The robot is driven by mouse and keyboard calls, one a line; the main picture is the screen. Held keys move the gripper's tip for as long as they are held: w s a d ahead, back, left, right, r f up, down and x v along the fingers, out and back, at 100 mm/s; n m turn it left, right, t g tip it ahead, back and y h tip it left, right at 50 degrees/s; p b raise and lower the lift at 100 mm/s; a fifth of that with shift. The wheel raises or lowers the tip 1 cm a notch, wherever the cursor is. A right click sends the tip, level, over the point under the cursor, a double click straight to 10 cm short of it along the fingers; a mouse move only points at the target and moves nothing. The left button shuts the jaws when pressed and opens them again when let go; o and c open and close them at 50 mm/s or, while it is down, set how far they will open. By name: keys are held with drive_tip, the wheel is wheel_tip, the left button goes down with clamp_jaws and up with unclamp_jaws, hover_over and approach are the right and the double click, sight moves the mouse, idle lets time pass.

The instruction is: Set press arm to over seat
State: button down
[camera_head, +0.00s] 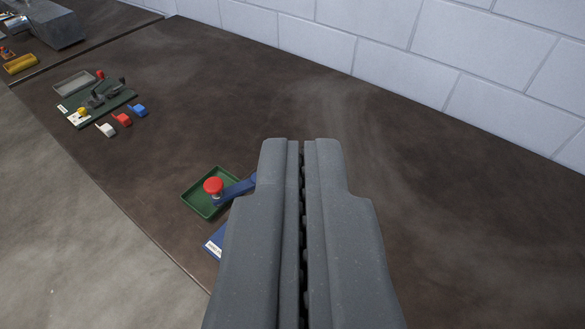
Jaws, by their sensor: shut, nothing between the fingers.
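My gripper (301,145) is shut and empty, with its two grey fingers pressed side by side in the middle of the view. Left of the fingertips, a blue arm (238,187) with a red knob (213,185) reaches over a shallow green tray (196,197); it looks like the press arm. The fingers hide the arm's right end. Part of a blue base (212,246) with a white label shows below the tray. I cannot make out a seat; it may be behind my fingers.
A green board (118,99) with black levers stands farther left on the brown bench (420,190). White (105,130), red (121,119) and blue (138,110) small pieces lie beside it. A grey tray (74,83) is behind. A block wall (380,45) bounds the back; the bench's right side is clear.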

drive_tip(key=w+d+f+n+b, duration=0.1)
drive_tip(key=w+d+f, duration=0.1)
drive_tip(key=w+f, duration=0.75)
drive_tip(key=w+d+f+b, duration=0.1)
drive_tip(key=w+f, duration=0.6)
drive_tip(key=f, duration=0.5)
drive_tip(key=w+a+f+t+y+b, duration=0.1)
drive_tip(key=w+f, duration=0.1)
drive_tip(key=f, duration=0.8)
drive_tip(key=w+a+f+y, duration=0.1)
drive_tip(key=w+f, duration=0.1)
drive_tip(key=f, duration=0.7)
drive_tip(key=shift+w+a+f+n+t+y+b, duration=0.15)
drive_tip(key=shift+w+f+n+t+y+b, duration=0.15)
drive_tip(key=shift+w+f+t+y+b, duration=0.1)
drive_tip(key=w+a+b, duration=0.2)
drive_tip(key=w, duration=1.1)
drive_tip(key=shift+w+f, duration=0.35)
drive_tip(key=shift+a, duration=0.1)
